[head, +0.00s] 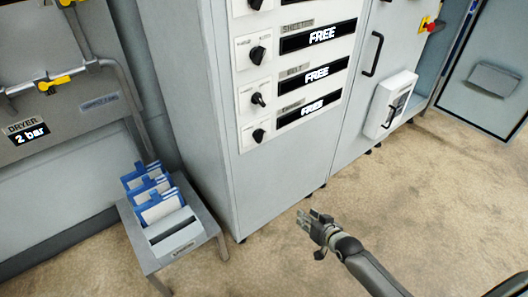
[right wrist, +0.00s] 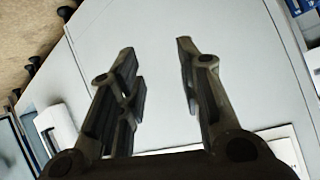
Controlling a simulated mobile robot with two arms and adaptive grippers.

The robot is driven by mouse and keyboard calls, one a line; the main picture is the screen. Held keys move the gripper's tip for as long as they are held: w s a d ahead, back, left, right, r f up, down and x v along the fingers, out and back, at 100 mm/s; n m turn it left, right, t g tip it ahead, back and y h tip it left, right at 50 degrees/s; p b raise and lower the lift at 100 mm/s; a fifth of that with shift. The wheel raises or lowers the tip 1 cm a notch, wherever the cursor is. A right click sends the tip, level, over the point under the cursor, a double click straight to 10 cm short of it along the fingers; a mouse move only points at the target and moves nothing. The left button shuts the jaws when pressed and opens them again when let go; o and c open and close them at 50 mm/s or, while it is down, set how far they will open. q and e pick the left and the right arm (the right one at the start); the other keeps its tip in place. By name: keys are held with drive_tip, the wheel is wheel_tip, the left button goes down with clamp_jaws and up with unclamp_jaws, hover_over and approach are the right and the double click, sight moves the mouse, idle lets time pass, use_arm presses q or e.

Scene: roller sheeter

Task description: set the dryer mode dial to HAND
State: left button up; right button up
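A grey cabinet (head: 198,75) carries a column of black rotary dials beside black displays. The sheeter dial (head: 257,54), belt dial (head: 257,99) and lowest dial (head: 258,135) are in full view; another is cut by the top edge. The lowest row's label (head: 291,108) is too small to read, so I cannot tell whether it is the dryer's. All three displays read FREE. My right gripper (head: 308,215) is low in front of the cabinet, apart from the dials. The right wrist view shows its fingers (right wrist: 155,70) spread with nothing between. My left gripper is out of view.
A small grey table (head: 148,238) holding blue-and-white card holders (head: 152,192) stands left of the cabinet. At left, a dryer panel display (head: 30,133) reads 2 bar, near yellow valve handles (head: 54,84). A white box (head: 390,105) juts out at right. Floor around my gripper is clear.

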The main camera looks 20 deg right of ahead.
drive_tip(key=w+a+r+t+y+b, duration=0.1)
drive_tip(key=w+a+r+t+b, duration=0.2)
drive_tip(key=r, duration=0.5)
drive_tip(key=w+r+t+y+b, duration=0.1)
drive_tip(key=w+r+y+b, duration=0.1)
drive_tip(key=w+r, duration=0.35)
drive_tip(key=t+y+b, duration=0.2)
approach(263, 136)
drive_tip(key=b+x, duration=0.1)
drive_tip(key=x, duration=0.6)
drive_tip(key=shift+w+b, duration=0.25)
drive_tip(key=shift+b, duration=0.15)
drive_tip(key=shift+x, duration=0.75)
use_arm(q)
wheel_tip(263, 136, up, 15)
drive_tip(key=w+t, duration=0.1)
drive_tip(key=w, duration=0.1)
use_arm(e)
clamp_jaws()
